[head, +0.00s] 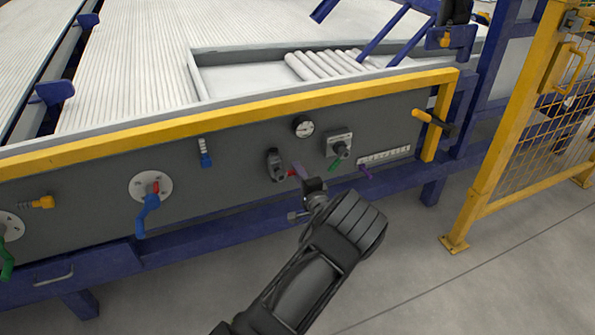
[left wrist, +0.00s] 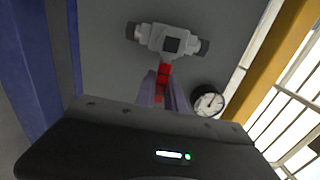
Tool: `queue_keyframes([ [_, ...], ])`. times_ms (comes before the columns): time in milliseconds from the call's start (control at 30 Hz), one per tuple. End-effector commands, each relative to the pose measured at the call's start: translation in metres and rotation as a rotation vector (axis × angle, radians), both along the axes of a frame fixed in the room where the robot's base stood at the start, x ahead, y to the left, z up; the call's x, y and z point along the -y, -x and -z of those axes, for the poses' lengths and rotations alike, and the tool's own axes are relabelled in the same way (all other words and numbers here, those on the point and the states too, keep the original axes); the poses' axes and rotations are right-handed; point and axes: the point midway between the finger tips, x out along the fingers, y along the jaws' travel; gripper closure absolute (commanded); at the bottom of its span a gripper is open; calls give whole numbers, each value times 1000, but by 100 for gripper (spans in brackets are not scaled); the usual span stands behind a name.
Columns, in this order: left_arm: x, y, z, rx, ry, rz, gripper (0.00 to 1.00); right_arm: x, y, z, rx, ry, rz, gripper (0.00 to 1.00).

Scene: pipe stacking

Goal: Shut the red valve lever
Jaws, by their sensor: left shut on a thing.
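The red valve lever (head: 292,173) is on the grey panel and comes out of a small grey valve body (head: 274,164). In the left wrist view the red lever (left wrist: 164,72) runs down from the middle of the valve body (left wrist: 172,44), crosswise to its two dark ends. My left gripper (head: 303,176) is at the lever, its purple fingers (left wrist: 162,92) on either side of it and shut on it. The fingers hide the lever's outer end. My right gripper is in neither view.
A blue lever (head: 147,212) is farther left. A blue beam (head: 225,212) runs below; a yellow fence (head: 507,150) stands right.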

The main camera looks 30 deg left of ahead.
Motion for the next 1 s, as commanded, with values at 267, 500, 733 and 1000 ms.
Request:
queue_keyframes([
  [267, 1, 0, 3, -10, -1, 2, 100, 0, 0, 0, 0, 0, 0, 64],
  [500, 1, 0, 2, -9, -1, 2, 72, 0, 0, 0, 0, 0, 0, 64],
  [733, 0, 0, 1, -6, -2, 1, 65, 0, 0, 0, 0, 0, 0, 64],
  [1000, 8, 5, 0, -5, -1, 2, 65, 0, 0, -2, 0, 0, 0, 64],
])
